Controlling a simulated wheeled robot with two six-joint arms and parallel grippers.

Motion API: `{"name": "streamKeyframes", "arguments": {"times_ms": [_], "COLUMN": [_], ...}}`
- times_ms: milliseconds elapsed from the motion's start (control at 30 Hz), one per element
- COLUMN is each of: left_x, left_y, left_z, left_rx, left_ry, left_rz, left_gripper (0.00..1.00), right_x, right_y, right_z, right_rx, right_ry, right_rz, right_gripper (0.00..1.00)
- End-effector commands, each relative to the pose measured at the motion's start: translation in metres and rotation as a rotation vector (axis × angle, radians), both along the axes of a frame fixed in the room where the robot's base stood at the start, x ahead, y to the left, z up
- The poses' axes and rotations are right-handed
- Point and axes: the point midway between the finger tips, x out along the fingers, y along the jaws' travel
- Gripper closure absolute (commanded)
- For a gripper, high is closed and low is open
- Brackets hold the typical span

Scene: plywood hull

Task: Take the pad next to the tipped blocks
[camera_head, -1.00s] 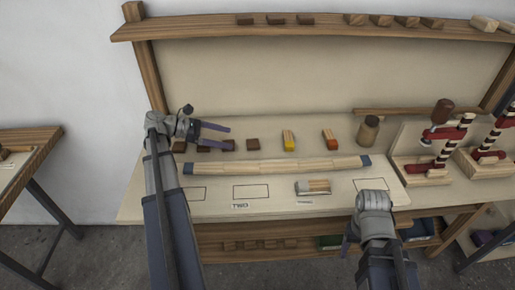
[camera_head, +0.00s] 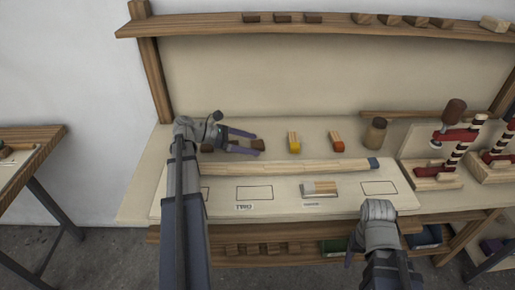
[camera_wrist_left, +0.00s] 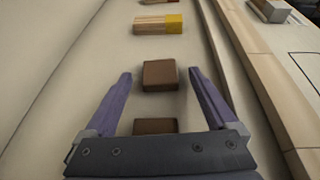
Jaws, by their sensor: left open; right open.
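Several brown pads lie in a row on the bench. The pad at the right end of the row (camera_head: 258,145) is beside the yellow-tipped block (camera_head: 294,143); the red-tipped block (camera_head: 336,141) lies further right. My left gripper (camera_head: 256,145) is open, its fingertips on either side of that end pad. In the left wrist view the pad (camera_wrist_left: 159,75) shows between the fingers with gaps on both sides, and another pad (camera_wrist_left: 155,126) lies nearer the palm. The yellow-tipped block (camera_wrist_left: 158,24) is ahead. My right gripper (camera_head: 352,252) is low at the bench front, mostly hidden by its wrist.
A long wooden strip with blue ends (camera_head: 290,169) runs in front of the pads. A pale block (camera_head: 319,189) lies among outlined rectangles. A shelf (camera_head: 330,22) runs above.

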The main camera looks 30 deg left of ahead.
Motion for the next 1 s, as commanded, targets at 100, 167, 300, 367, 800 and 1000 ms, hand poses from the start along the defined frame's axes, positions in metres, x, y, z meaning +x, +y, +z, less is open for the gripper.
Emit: {"name": "streamKeyframes", "arguments": {"times_ms": [100,167,300,367,800,1000], "left_x": [-0.0002,-0.0002,-0.0002,-0.0002,-0.0004,-0.0003], "left_y": [0.0006,0.0006,0.0008,0.0008,0.0008,0.0009], "left_z": [0.0008,0.0008,0.0008,0.0008,0.0007,0.0007], "left_rx": [0.000,0.000,0.000,0.000,0.000,0.000], "left_ry": [0.000,0.000,0.000,0.000,0.000,0.000], "left_rz": [0.001,0.001,0.001,0.001,0.001,0.001], "left_gripper": [0.09,0.14,0.30,0.37,0.86,0.98], "right_x": [0.0000,0.0000,0.0000,0.0000,0.0001,0.0001], "right_y": [0.0000,0.0000,0.0000,0.0000,0.0000,0.0000], "right_z": [0.0008,0.0008,0.0008,0.0008,0.0008,0.0008], "right_rx": [0.000,0.000,0.000,0.000,0.000,0.000], "right_ry": [0.000,0.000,0.000,0.000,0.000,0.000], "right_rz": [0.000,0.000,0.000,0.000,0.000,0.000], "right_gripper": [0.34,0.34,0.34,0.34,0.34,0.34]}}
